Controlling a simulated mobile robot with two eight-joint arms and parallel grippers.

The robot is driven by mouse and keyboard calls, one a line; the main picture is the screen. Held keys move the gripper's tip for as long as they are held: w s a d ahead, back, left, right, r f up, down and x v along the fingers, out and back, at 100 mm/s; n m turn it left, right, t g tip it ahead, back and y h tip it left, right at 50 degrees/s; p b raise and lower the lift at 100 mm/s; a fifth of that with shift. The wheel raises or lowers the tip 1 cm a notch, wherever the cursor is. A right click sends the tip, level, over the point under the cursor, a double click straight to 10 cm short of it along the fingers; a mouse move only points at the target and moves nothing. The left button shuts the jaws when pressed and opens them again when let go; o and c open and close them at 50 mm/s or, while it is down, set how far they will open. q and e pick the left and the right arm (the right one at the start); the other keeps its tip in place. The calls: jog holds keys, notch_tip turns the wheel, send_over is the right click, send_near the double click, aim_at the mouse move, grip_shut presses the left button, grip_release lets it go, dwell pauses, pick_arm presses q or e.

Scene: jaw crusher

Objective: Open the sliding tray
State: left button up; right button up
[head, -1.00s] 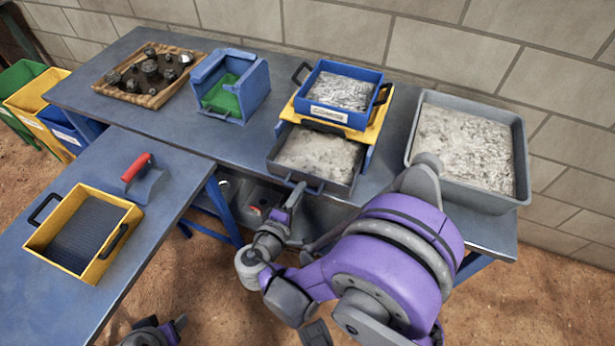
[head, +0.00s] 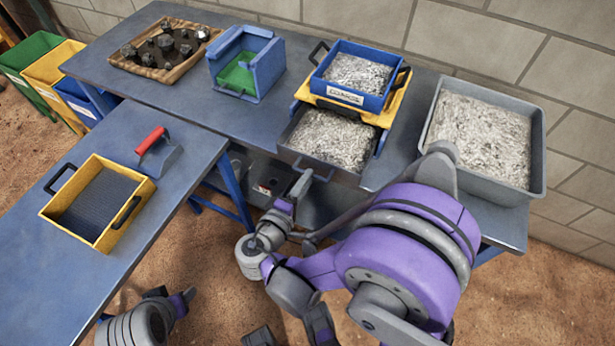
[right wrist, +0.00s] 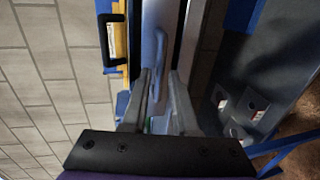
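The sliding tray (head: 333,139) is grey, filled with pale crushed grit, and projects forward from under the yellow frame (head: 386,111). Its dark bar handle (head: 322,177) is on the front side and also shows in the right wrist view (right wrist: 160,55). My right gripper (head: 304,182) is at this handle in the head view. In the right wrist view its two fingers (right wrist: 162,85) stand apart on either side of the handle, with a gap between them. Contact with the handle is unclear. My left gripper (head: 180,300) is low at the bottom left, its fingers not clear.
A blue sieve box (head: 357,77) sits on the yellow frame. A large grey bin (head: 540,150) stands right of the tray. A blue box (head: 262,66) and a wooden rock tray (head: 128,66) stand left. A yellow sieve (head: 135,200) and red-handled scoop (head: 158,160) occupy the nearer table.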

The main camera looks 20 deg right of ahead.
jog(key=v, duration=0.9)
jog(key=shift+s, duration=0.15)
jog(key=s+d+m+g+y+p, duration=0.3)
jog(key=d+g+y+p, duration=0.25)
jog(key=d, duration=0.35)
notch_tip(320, 180, up, 6)
jog(key=s+a+m+y+p, duration=0.1)
jog(key=s+m+y+p, duration=0.2)
jog(key=m+y, duration=0.2)
jog(key=shift+a+t+y, duration=0.2)
jog(key=shift+t+y, duration=0.25)
jog(key=shift+y, duration=0.3)
dwell(1.0)
